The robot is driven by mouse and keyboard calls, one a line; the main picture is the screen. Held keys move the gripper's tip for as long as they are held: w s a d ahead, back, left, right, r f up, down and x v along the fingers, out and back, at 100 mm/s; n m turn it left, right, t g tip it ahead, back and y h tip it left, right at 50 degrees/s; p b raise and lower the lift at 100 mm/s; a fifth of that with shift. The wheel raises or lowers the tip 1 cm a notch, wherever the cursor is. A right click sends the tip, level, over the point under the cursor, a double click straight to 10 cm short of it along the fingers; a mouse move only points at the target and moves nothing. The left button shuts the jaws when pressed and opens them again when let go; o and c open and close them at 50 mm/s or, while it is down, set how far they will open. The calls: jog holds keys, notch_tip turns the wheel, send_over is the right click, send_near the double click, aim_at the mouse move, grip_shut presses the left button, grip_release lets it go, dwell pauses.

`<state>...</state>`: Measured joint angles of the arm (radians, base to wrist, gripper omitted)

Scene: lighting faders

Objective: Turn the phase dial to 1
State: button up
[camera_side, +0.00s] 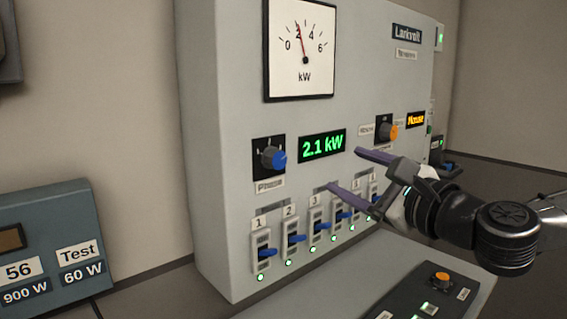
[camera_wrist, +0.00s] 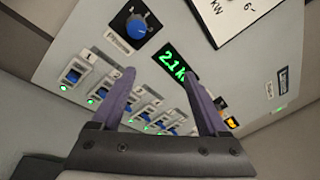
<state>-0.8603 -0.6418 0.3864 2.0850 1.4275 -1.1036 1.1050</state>
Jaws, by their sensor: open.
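The phase dial (camera_side: 273,159) is a blue knob on a black square plate, left of the green 2.1 kW display (camera_side: 322,146). Its label "Phase" sits below it. In the wrist view the dial (camera_wrist: 137,27) is at the upper left, beyond the left fingertip; the marks around it are too small to read surely. My gripper (camera_side: 342,170) is open and empty, with purple fingers spread in front of the panel, right of the dial and below the display. In the wrist view my gripper (camera_wrist: 160,74) has a wide gap between its fingers and is apart from the dial.
Several blue-handled faders (camera_side: 295,239) with green lights run along the panel below the dial. An orange knob (camera_side: 387,132) is at the right, near an orange display (camera_side: 415,120). A kW meter (camera_side: 300,50) is above. A sloped console (camera_side: 425,300) juts out below.

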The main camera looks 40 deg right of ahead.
aim_at(280, 162)
jog(key=a+n+y, duration=0.2)
jog(key=a, duration=0.2)
jog(key=w, duration=0.8)
jog(key=w+d, duration=0.1)
jog(key=w, duration=0.4)
jog(key=shift+f, duration=0.3)
jog(key=shift+c, duration=0.2)
grip_shut()
